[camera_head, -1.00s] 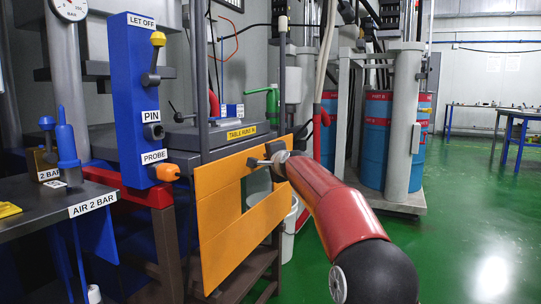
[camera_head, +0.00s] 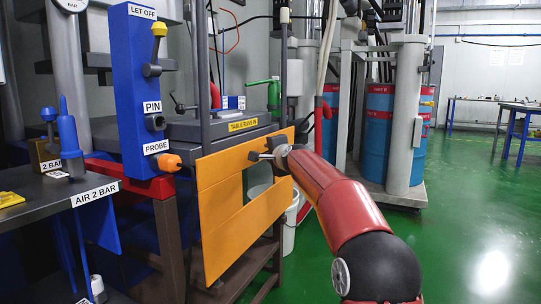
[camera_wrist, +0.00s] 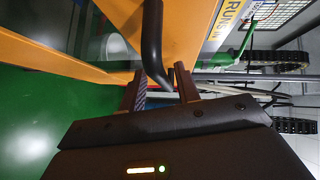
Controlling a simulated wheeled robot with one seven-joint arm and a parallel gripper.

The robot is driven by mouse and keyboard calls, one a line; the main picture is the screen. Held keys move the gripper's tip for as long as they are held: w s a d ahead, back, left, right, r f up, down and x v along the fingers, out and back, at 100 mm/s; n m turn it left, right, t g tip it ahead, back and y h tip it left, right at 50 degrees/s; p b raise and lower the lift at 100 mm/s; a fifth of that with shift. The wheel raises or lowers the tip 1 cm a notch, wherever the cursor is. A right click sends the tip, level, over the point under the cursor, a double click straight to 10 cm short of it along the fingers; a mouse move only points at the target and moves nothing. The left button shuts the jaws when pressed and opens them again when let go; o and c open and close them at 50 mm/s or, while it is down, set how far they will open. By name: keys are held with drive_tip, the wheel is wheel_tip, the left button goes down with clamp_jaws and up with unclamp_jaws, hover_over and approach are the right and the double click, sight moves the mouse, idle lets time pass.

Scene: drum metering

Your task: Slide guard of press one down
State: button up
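My gripper (camera_head: 265,157) is at this handle, near the panel's upper right part. In the wrist view my two fingers (camera_wrist: 160,88) stand close on either side of the bar and look shut on it. Their exact contact is partly hidden by the bend of the handle. The panel also shows in the wrist view (camera_wrist: 60,55).
A blue post (camera_head: 138,90) with a lever and an orange probe knob (camera_head: 166,162) stands left of the guard. A dark shelf (camera_head: 50,190) is at front left. A white bucket (camera_head: 291,222) stands behind the guard, and blue drums (camera_head: 375,135) stand behind my arm. Green floor is clear at right.

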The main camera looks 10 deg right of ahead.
drive_tip(key=f+b+v, duration=0.1)
drive_tip(key=v, duration=0.6)
drive_tip(key=shift+s+r, duration=0.25)
drive_tip(key=shift+r, duration=0.15)
drive_tip(key=shift+a, duration=0.1)
drive_tip(key=s+a+f+n+g, duration=0.2)
drive_tip(key=s+a+f+n, duration=0.15)
drive_tip(key=s, duration=0.65)
drive_tip(key=s+a+f+n+g, duration=0.3)
drive_tip(key=s+f+n, duration=0.2)
drive_tip(key=s, duration=0.4)
drive_tip(key=s+d+f+n+g+h, duration=0.1)
drive_tip(key=s+d+f+n+g, duration=0.1)
drive_tip(key=s+f, duration=0.55)
drive_tip(key=s+d+f+n+g+h, duration=0.15)
drive_tip(key=s+f, duration=0.25)
drive_tip(key=s, duration=0.6)
drive_tip(key=s+d+f+n+g, duration=0.25)
drive_tip(key=s+f, duration=0.25)
drive_tip(key=s, duration=0.4)
wheel_tip(320, 180, up, 13)
drive_tip(key=p, duration=1.3)
drive_tip(key=shift+s+a+t, duration=0.15)
drive_tip(key=shift+s+t, duration=0.15)
